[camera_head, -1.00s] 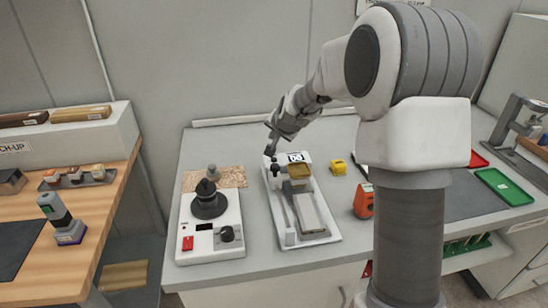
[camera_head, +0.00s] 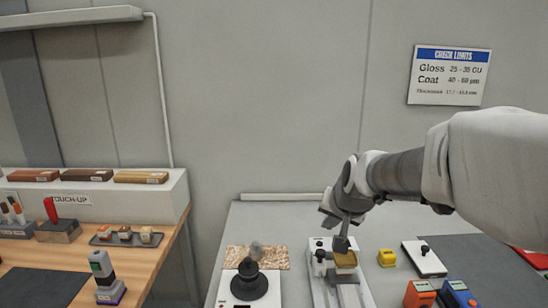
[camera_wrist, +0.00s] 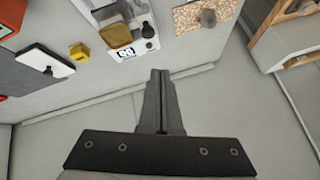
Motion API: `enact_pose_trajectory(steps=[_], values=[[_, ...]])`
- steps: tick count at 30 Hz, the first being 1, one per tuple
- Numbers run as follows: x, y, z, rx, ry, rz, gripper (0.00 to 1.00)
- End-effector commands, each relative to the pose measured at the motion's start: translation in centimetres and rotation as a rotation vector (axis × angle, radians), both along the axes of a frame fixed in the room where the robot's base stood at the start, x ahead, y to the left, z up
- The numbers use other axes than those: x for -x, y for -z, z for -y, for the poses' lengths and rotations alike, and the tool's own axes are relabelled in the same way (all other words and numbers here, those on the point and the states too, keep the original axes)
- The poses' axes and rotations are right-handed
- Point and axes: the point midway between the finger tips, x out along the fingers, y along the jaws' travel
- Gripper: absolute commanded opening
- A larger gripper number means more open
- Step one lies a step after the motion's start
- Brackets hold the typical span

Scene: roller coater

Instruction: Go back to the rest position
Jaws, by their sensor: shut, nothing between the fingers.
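My gripper (camera_head: 341,243) is at the end of my arm, which reaches in from the right in the head view. It hangs over the back end of the white coater device (camera_head: 318,243) on the grey bench and points downward. In the wrist view my gripper's two dark fingers (camera_wrist: 160,76) lie together with nothing between them. They point toward the bench's back edge, beside the coater device (camera_wrist: 148,45) with its yellowish pad (camera_wrist: 117,35). I cannot tell the exact height above the device.
A white unit with a black knob (camera_head: 249,284) stands left of the coater. A yellow block (camera_head: 387,258), white plate (camera_head: 424,259), orange device (camera_head: 419,295) and blue device (camera_head: 458,294) sit to its right. A wooden touch-up bench (camera_head: 150,257) is at left. The wall stands close behind.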

Motion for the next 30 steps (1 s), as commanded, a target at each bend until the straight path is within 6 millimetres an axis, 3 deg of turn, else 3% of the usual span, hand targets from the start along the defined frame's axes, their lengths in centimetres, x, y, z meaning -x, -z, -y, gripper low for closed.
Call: enact_pose_trajectory(steps=[1,7,18,24,30], values=[[1.9,-1.0,-0.1,0.022,-0.021,-0.005,0.0],[8.8,-2.6,0.1,0.104,-0.103,-0.049,0.0],[21.1,-2.5,1.1,0.231,-0.238,-0.132,0.0],[24.8,-1.7,1.5,0.265,-0.278,-0.161,0.0],[25.7,-1.3,1.7,0.274,-0.29,-0.172,0.0]])
